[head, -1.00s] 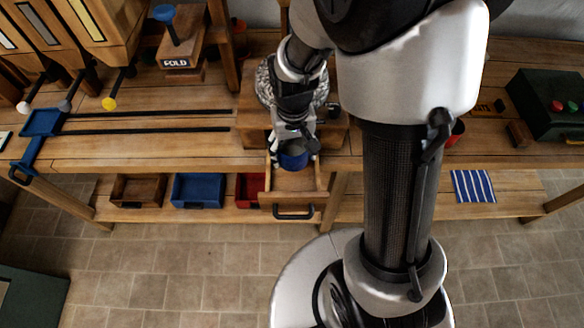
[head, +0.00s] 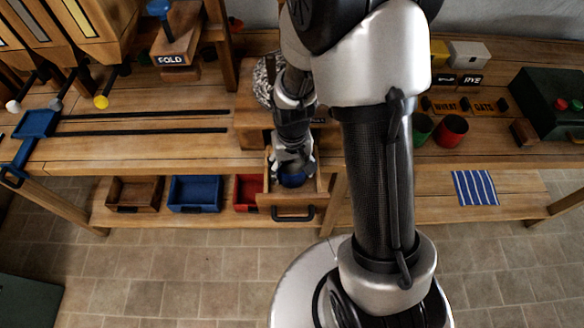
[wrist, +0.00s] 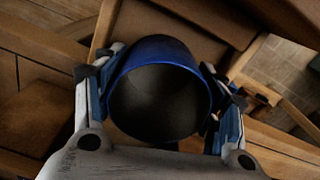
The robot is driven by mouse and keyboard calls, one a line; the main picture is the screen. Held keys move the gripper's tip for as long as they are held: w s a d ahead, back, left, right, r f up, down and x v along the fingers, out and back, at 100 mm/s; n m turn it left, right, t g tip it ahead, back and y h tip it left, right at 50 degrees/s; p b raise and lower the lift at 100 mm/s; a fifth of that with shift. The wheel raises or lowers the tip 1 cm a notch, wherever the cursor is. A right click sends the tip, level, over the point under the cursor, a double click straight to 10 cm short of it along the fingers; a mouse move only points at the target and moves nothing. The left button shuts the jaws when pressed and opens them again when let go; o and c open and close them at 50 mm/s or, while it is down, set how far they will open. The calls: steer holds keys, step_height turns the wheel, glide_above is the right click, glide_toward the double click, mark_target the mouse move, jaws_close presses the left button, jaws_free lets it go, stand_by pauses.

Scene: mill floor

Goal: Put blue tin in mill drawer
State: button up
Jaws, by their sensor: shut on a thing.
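The blue tin (wrist: 160,49) is upright between the fingers of my gripper (wrist: 160,105), which is shut on it. In the wrist view I look into its dark, open top. In the head view the tin (head: 292,181) shows below my gripper (head: 292,172), inside the outline of the open mill drawer (head: 268,201). The drawer is pulled out under the mill, with a dark handle on its front. The drawer floor under the tin is mostly hidden, so I cannot tell whether the tin touches it.
A brown bin (head: 134,207), a blue bin (head: 195,208) and a red bin (head: 245,206) stand on the lower shelf left of the drawer. A striped cloth (head: 474,188) lies at right. A green tin (head: 421,127) and red tin (head: 451,131) stand on the bench.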

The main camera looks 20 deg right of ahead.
steer(key=o, duration=0.8)
steer(key=shift+f, duration=0.15)
steer(key=shift+o, duration=0.2)
steer(key=s+r+t+p, duration=0.1)
steer(key=s+r+p, duration=0.1)
steer(key=r, duration=1)
steer(key=s+r+t+p, duration=0.1)
steer(key=s+r+p, duration=0.15)
steer(key=r, duration=0.85)
steer(key=s+r+n+t, duration=0.1)
steer(key=s+r+t, duration=0.1)
steer(key=s+r, duration=0.6)
steer(key=shift+s+t, duration=0.3)
steer(key=shift+s, duration=1)
steer(key=shift+r, duration=0.1)
